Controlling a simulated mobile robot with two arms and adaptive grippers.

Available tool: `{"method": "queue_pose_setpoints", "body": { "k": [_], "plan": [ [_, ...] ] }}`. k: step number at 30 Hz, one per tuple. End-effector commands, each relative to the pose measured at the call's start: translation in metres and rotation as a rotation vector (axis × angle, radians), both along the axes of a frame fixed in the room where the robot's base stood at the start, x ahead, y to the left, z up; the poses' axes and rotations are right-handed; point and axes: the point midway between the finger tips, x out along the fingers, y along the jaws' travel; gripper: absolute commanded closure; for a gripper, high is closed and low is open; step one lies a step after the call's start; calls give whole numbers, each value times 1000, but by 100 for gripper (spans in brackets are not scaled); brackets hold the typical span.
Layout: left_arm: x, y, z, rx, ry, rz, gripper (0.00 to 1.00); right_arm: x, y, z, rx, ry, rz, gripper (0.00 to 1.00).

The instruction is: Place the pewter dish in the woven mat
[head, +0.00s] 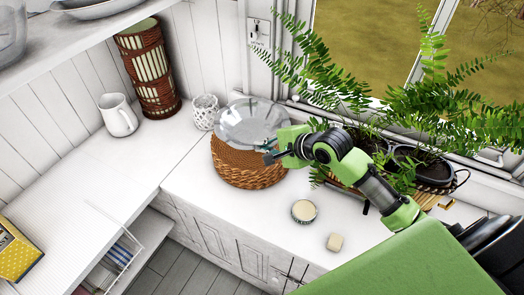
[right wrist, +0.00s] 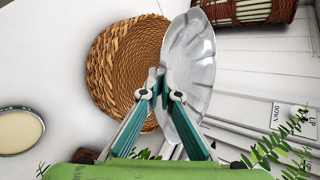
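The pewter dish (head: 248,121), a shiny, grey, shallow round dish, is above the woven mat (head: 246,168), a round brown wicker piece with raised sides on the white counter. My right gripper (head: 271,151) is at the dish's near right edge. In the right wrist view, the fingers of my right gripper (right wrist: 164,92) are closed on the rim of the dish (right wrist: 192,65). The hollow inside of the woven mat (right wrist: 132,62) shows beside the dish, partly hidden by it and the fingers. I cannot tell whether dish and mat touch. My left gripper is not in view.
Ferns (head: 405,115) in pots stand right, by the window. A white pitcher (head: 118,115), a tall wicker lantern (head: 149,70) and a small white lattice cup (head: 205,112) stand left.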

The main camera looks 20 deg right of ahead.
Motion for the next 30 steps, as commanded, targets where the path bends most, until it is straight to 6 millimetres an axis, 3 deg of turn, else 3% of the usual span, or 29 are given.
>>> {"method": "queue_pose_setpoints", "body": {
  "k": [7, 14, 19, 30],
  "plan": [
    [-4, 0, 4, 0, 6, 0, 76, 25, -10, -31, 0, -3, 1, 100],
    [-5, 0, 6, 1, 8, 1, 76, 34, -15, -44, -1, -1, 0, 100],
    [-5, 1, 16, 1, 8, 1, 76, 33, -14, -67, 0, 1, 0, 100],
    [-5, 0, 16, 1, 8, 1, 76, 34, -14, -75, 0, -3, 1, 100]
  ]
}}
